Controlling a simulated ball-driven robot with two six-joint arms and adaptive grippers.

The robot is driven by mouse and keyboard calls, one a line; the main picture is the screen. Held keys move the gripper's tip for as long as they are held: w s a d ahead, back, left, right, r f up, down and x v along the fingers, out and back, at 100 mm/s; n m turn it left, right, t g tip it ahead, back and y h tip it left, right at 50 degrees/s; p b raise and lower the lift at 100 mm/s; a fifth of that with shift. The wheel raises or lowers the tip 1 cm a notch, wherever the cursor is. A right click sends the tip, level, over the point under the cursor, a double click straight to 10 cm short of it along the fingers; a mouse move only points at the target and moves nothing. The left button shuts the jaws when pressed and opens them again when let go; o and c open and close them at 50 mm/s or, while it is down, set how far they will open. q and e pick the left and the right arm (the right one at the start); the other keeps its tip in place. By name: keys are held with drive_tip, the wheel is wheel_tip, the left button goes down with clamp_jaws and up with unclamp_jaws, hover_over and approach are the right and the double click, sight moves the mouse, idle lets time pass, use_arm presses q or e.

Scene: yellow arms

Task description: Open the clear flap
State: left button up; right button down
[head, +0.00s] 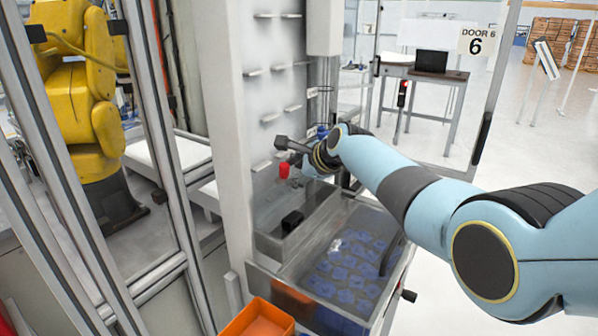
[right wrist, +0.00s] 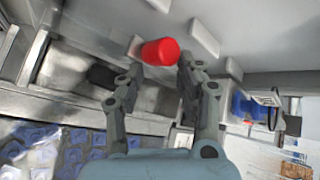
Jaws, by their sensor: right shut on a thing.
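A see-through panel (head: 345,225), which looks like the clear flap, lies over the bin of blue pieces in the head view. Its edges are hard to make out. A red cylindrical knob (head: 284,170) is beside the white column, above the grey trough; it also shows in the right wrist view (right wrist: 160,52). My right gripper (head: 293,177) is at the knob, with one finger on each side of it in the right wrist view (right wrist: 160,70). It is shut on the red knob. What the knob is fixed to is hidden. My left gripper is not in view.
The grey trough (head: 262,236) holds a black block (head: 292,221). Blue pieces (head: 342,272) fill the bin below. An orange crate (head: 258,320) is at the front. The white column (head: 232,120) with small pegs rises close to the gripper. Open floor lies to the right.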

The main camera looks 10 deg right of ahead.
drive_tip(key=shift+s+a+f, duration=0.45)
drive_tip(key=shift+f, duration=0.25)
drive_tip(key=c, duration=1.3)
unclamp_jaws()
drive_tip(key=shift+o, duration=1)
drive_tip(key=shift+a, duration=0.25)
drive_tip(key=v, duration=1.2)
drive_tip(key=shift+w+d+r, duration=0.3)
drive_tip(key=shift+d+r, duration=0.05)
